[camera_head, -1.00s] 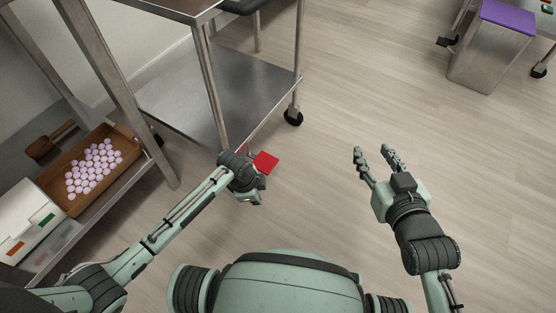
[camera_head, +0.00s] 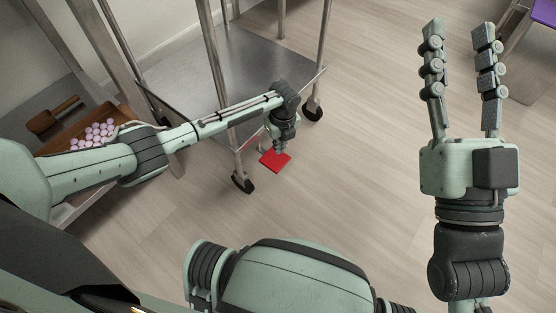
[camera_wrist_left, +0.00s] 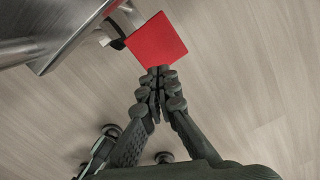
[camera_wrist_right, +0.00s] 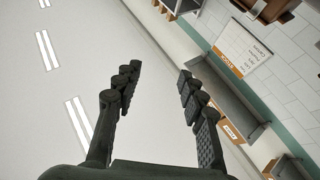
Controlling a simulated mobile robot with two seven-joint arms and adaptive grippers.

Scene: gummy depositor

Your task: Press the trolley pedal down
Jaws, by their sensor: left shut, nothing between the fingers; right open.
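The red pedal (camera_head: 275,161) is a flat square at the foot of the steel trolley (camera_head: 265,70), close above the floor. It also shows in the left wrist view (camera_wrist_left: 157,42), beside the trolley leg. My left gripper (camera_head: 280,148) is shut and empty, pointing down over the pedal's upper edge in the head view. In the left wrist view its closed fingertips (camera_wrist_left: 160,76) lie at the pedal's near edge; I cannot tell whether they touch it. My right gripper (camera_head: 460,40) is open and empty, raised at the right with its fingers apart.
The trolley's black casters (camera_head: 242,183) stand on the wood floor near the pedal. At the left, a brown tray (camera_head: 68,143) of pale lilac pieces sits on a lower shelf. A purple-topped unit (camera_head: 545,12) is at the upper right. The floor between is clear.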

